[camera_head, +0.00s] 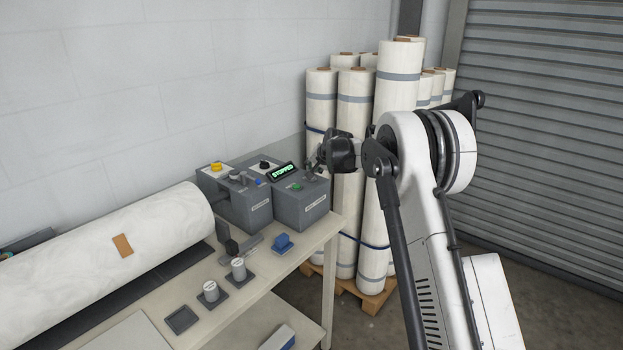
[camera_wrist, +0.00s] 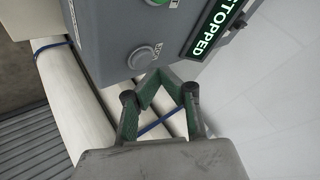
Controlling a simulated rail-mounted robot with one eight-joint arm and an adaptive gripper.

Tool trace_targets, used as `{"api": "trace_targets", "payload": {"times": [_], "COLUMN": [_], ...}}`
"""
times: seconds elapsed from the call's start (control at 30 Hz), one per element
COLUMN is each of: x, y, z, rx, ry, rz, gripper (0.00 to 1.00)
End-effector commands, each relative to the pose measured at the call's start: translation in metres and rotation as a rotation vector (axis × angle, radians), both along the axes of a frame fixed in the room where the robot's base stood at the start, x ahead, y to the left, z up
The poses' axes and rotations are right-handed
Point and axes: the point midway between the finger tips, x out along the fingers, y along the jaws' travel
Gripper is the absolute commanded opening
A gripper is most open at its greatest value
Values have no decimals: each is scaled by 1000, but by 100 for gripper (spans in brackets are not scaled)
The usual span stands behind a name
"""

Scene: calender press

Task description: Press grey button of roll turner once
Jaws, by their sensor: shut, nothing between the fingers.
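A grey control box (camera_head: 302,207) stands at the right end of the bench, with a lit display (camera_head: 283,171) reading STOPPED. In the wrist view the box (camera_wrist: 110,28) fills the upper left and shows the STOPPED display (camera_wrist: 212,30) and part of a green button (camera_wrist: 157,2). A round grey button (camera_wrist: 141,57) sits on its face near the edge. My gripper (camera_wrist: 161,74) is shut and empty, its tips close to the grey button; contact cannot be told. In the head view my gripper (camera_head: 315,166) is over the box's right side, and the grey button cannot be made out.
A second grey box (camera_head: 235,200) with a yellow button (camera_head: 216,166) stands left of it. A large white roll (camera_head: 110,255) lies on the left. White cups (camera_head: 239,269) and a blue item (camera_head: 283,242) are on the bench (camera_head: 262,281). Upright rolls (camera_head: 353,130) stand behind my arm.

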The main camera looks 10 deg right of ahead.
Motion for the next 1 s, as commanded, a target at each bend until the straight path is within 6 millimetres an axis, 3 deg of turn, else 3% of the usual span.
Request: {"api": "trace_targets", "payload": {"times": [1.0], "x": [0], "y": [0], "z": [-9], "rx": [0], "ry": [0], "rz": [0], "gripper": [0]}}
